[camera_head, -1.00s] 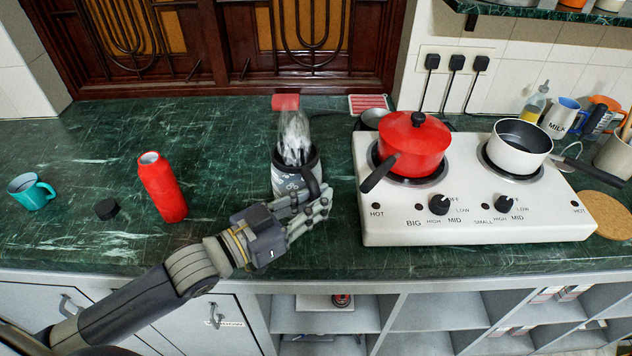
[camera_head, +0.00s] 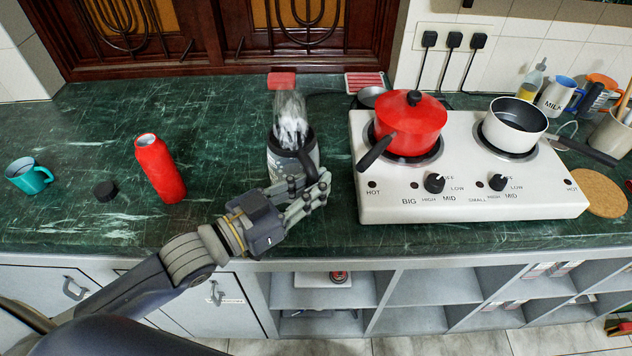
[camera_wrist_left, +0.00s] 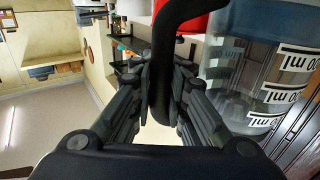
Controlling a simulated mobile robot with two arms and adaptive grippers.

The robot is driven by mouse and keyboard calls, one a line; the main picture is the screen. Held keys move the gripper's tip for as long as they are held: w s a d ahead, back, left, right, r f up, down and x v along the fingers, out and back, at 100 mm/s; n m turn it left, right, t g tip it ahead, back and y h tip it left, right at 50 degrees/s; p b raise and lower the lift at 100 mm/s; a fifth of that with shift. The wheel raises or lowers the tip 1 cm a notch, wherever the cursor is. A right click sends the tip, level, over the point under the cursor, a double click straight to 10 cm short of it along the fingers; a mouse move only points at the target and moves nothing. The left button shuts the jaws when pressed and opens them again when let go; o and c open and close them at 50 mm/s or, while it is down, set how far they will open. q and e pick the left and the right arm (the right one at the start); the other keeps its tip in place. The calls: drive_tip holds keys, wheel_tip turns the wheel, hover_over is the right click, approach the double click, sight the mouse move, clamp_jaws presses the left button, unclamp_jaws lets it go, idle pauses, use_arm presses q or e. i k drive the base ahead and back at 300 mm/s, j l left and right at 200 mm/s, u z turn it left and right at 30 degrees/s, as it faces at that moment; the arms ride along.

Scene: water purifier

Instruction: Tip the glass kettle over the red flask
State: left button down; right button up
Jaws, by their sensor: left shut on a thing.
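The glass kettle (camera_head: 290,125) stands about upright at the middle of the green counter, with a clear upper part and a dark grey lower part. My left gripper (camera_head: 306,190) is in front of it, with its fingers shut on the black handle. The left wrist view shows the handle (camera_wrist_left: 163,75) between the fingers (camera_wrist_left: 162,95) and the clear body with white ml marks (camera_wrist_left: 262,70) beside it. Whether its base touches the counter is unclear. The red flask (camera_head: 160,168) stands upright to the left with its top open. My right gripper is out of view.
A black cap (camera_head: 105,190) and a teal mug (camera_head: 28,178) are left of the flask. A white stove (camera_head: 470,205) with a red pot (camera_head: 410,120) and a white pan (camera_head: 515,125) stands right of the kettle. The counter between flask and kettle is clear.

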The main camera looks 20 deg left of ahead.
sight(154, 156)
drive_tip(key=u, duration=1.5)
